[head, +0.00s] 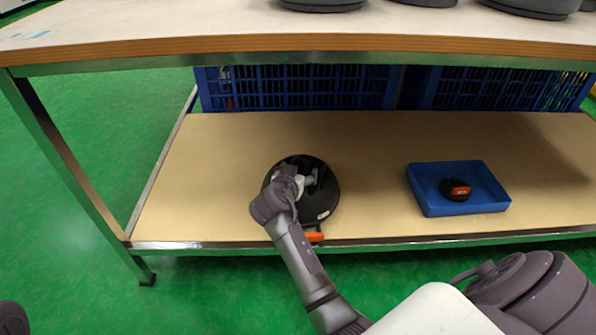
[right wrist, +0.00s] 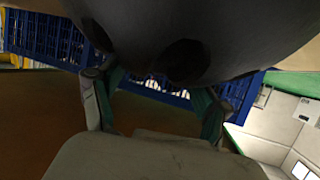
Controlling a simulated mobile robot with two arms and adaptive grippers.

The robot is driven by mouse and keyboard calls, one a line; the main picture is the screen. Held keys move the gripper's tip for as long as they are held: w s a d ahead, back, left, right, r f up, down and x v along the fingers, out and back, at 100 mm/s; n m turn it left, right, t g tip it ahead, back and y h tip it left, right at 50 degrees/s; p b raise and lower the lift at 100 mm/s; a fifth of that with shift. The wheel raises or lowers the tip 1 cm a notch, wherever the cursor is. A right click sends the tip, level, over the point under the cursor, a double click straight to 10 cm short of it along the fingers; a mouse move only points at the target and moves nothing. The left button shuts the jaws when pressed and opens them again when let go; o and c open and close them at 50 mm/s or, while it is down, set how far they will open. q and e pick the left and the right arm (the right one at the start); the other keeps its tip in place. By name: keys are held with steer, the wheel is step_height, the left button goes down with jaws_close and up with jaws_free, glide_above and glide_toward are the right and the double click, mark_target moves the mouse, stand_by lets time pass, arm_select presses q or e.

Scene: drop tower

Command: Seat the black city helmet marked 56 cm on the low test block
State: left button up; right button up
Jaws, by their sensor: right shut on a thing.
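A black helmet (head: 326,193) is over the lower shelf, near its front edge, in the head view. A small pale label shows on its lower right side, too small to read. My right gripper (head: 303,181) is at the helmet, shut on it. In the right wrist view the dark helmet shell (right wrist: 200,30) fills the top, with the two fingers (right wrist: 155,92) reaching up to it. I cannot tell whether the helmet rests on the shelf or hangs just above it. I cannot make out the low test block.
A blue tray (head: 430,207) holding a small black and orange object (head: 455,189) stands right on the lower shelf (head: 220,140). An orange piece (head: 314,237) shows below the helmet. Blue crates (head: 300,88) line the back. The tabletop (head: 180,25) overhangs the shelf.

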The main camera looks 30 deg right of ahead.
steer(key=o, duration=1.8)
steer(key=shift+f, duration=0.1)
steer(key=shift+c, duration=1.3)
